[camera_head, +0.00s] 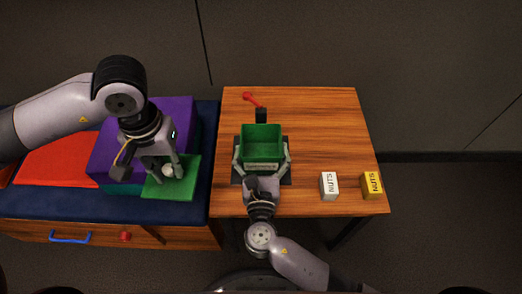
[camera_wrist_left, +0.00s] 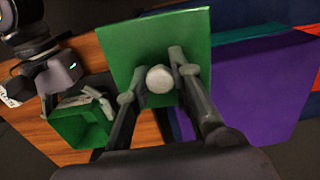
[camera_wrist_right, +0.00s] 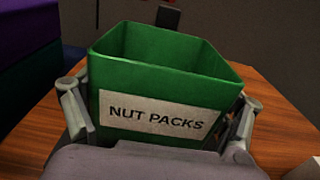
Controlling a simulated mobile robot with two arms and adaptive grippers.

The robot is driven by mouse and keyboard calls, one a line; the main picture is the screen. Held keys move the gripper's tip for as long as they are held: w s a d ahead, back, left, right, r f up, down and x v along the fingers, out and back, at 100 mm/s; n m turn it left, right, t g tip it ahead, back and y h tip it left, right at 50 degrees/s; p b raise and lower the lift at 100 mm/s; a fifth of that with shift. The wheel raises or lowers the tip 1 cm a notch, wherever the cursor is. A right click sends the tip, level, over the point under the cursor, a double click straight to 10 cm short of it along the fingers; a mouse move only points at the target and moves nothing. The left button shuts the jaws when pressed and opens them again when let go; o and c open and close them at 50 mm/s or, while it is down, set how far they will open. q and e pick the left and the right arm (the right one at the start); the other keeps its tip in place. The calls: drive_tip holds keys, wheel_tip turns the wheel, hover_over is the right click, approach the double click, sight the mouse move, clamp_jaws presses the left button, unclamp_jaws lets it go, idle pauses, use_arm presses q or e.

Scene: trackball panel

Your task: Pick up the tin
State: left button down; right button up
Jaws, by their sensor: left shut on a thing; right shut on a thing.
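A green open-topped tin (camera_head: 262,140) is on the wooden table in the head view. Its white "NUT PACKS" label faces me in the right wrist view (camera_wrist_right: 165,85). My right gripper (camera_head: 262,163) has a finger on each side of the tin and is shut on it. The inside I can see looks empty. The tin is over a dark pad (camera_head: 286,178); I cannot tell whether it touches the pad. My left gripper (camera_head: 167,173) is shut on a white ball (camera_wrist_left: 160,79) at a green panel (camera_wrist_left: 140,40).
A white "NUTS" pack (camera_head: 329,186) and a yellow one (camera_head: 372,186) stand at the table's right front. A red item (camera_head: 250,98) and a black block (camera_head: 261,116) are behind the tin. A purple block (camera_head: 180,115) is at left. The table's back right is clear.

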sight(173, 175)
use_arm(q)
wheel_tip(173, 175, up, 9)
drive_tip(key=p, duration=0.8)
drive_tip(key=shift+f+p, duration=0.1)
drive_tip(key=shift+p, duration=0.2)
use_arm(e)
wheel_tip(173, 175, up, 20)
use_arm(q)
drive_tip(key=shift+f+b, duration=5.95)
use_arm(e)
drive_tip(key=shift+f, duration=9.8)
use_arm(q)
drive_tip(key=shift+f, duration=0.15)
use_arm(e)
drive_tip(key=shift+f, duration=0.3)
